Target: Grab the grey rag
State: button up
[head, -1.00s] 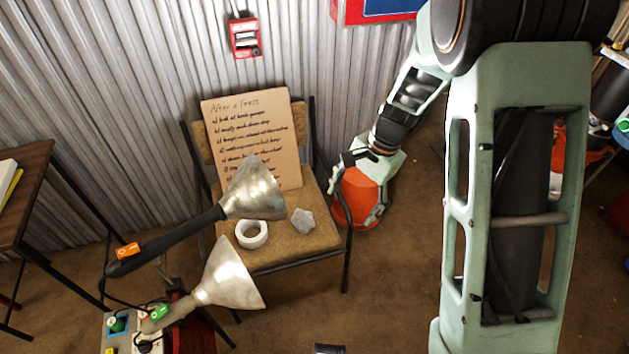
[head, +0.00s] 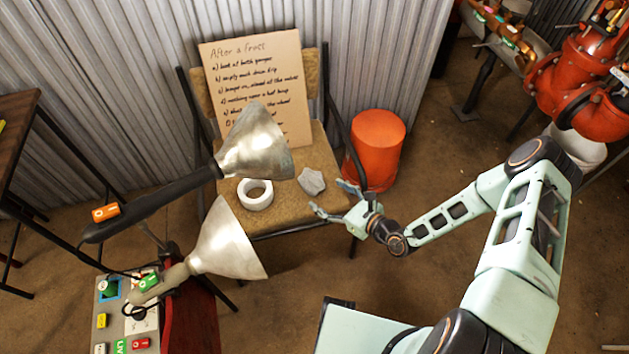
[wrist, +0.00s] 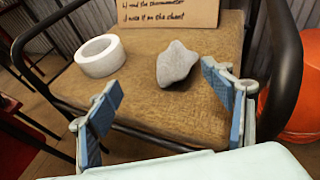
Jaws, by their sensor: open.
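The grey rag (head: 312,181) is a small crumpled lump on the brown chair seat (head: 285,216), right of a white tape roll (head: 255,193). In the wrist view the rag (wrist: 178,64) lies ahead of my gripper (wrist: 160,112), roughly centred between the two blue-padded fingers. My gripper (head: 330,198) is open and empty at the seat's front right corner in the head view. Its fingers are apart from the rag. No part of the rag is covered in the wrist view.
A handwritten cardboard sign (head: 257,85) leans on the chair back. Two metal lamp shades (head: 256,148) hang over the seat's left side. The chair's metal armrest (wrist: 284,62) is close on the right, with an orange bucket (head: 376,150) beyond it. Red pipework (head: 590,85) stands far right.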

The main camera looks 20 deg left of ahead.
aim_at(312, 181)
jog(key=shift+w+d+f+m+t+h, duration=0.15)
jog(key=shift+w+f+m+t, duration=0.1)
jog(key=shift+f+m, duration=0.15)
jog(key=shift+w+d+f+m+t+h, duration=0.15)
jog(key=shift+w+f+m+t, duration=0.15)
jog(key=shift+f, duration=0.15)
jog(key=b+x, duration=0.1)
jog(key=x, duration=0.4)
jog(key=shift+s, duration=0.1)
jog(key=b+x, duration=0.2)
jog(key=x, duration=0.3)
jog(key=shift+w+a+f, duration=0.15)
jog(key=shift+w+a, duration=0.1)
jog(key=shift+w, duration=0.05)
jog(key=c, duration=1.3)
jog(key=shift+o, duration=0.2)
